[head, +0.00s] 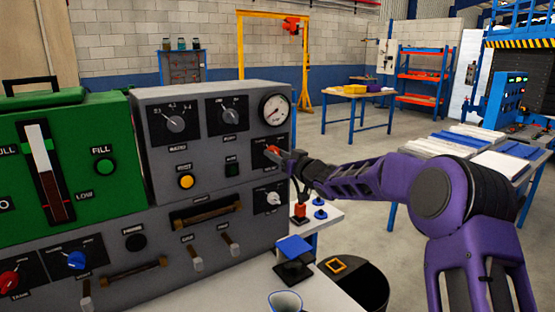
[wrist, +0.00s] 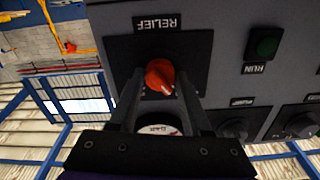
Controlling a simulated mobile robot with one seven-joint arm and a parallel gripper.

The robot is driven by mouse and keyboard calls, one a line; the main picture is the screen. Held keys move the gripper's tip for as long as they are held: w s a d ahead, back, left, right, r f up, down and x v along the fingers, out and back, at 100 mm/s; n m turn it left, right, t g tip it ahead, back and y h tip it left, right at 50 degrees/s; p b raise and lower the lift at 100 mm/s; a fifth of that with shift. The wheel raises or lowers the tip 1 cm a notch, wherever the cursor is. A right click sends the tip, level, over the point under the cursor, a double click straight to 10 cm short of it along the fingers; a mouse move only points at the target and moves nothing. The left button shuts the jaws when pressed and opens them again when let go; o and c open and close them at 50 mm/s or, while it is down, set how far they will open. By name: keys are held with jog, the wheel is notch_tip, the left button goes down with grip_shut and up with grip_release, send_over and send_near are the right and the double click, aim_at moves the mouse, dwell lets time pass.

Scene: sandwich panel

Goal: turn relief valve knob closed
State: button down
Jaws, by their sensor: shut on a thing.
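The relief valve knob (wrist: 159,75) is orange-red and sits on a black plate under a RELIEF label (wrist: 157,22) in the wrist view. My gripper (wrist: 160,92) has one finger on each side of the knob and is shut on it. In the head view my gripper (head: 284,156) reaches the right end of the grey panel (head: 215,130), just below the pressure gauge (head: 275,109). There the knob is small and partly covered by the fingers. The knob's exact turn angle is hard to read.
A green RUN button (wrist: 264,44) and dark knobs (wrist: 236,127) lie near the relief plate. A lower knob (head: 273,198) sits below my gripper. A white bench (head: 240,290) holds a blue-topped block (head: 294,247) and a cup (head: 285,301). Open floor lies behind my arm.

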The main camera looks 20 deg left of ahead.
jog(key=shift+n+b, duration=0.3)
jog(key=shift+n, duration=0.6)
jog(key=shift+c, duration=1.8)
grip_release()
jog(key=shift+s+d, duration=0.1)
jog(key=shift+d, duration=0.05)
jog(key=v, duration=1.7)
